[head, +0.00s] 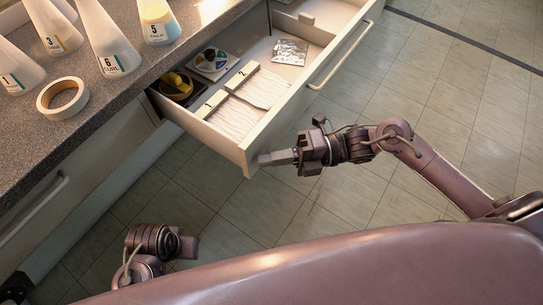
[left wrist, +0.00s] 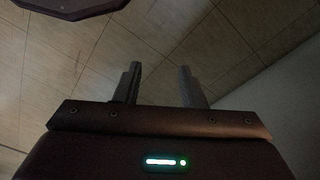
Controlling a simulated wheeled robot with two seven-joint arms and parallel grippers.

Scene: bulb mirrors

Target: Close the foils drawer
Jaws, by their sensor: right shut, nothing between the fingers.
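The foils drawer (head: 245,150) stands pulled out from under the counter in the head view. It holds a small foil sheet (head: 290,51), white packets labelled 1 and 2 (head: 247,92), a round dial-like item (head: 211,62) and a yellow and black item (head: 176,85). A long bar handle (head: 340,55) runs along its front. My right gripper (head: 264,158) is shut and empty, its fingertips at the near corner of the drawer front; I cannot tell whether they touch it. My left gripper (left wrist: 158,85) is open and empty above the floor in the left wrist view.
The grey speckled counter (head: 110,105) carries several numbered flasks (head: 106,40) and a roll of tape (head: 62,98) near its edge. Another drawer handle (head: 35,207) is on the closed front at left. The tiled floor (head: 400,80) right of the drawer is clear.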

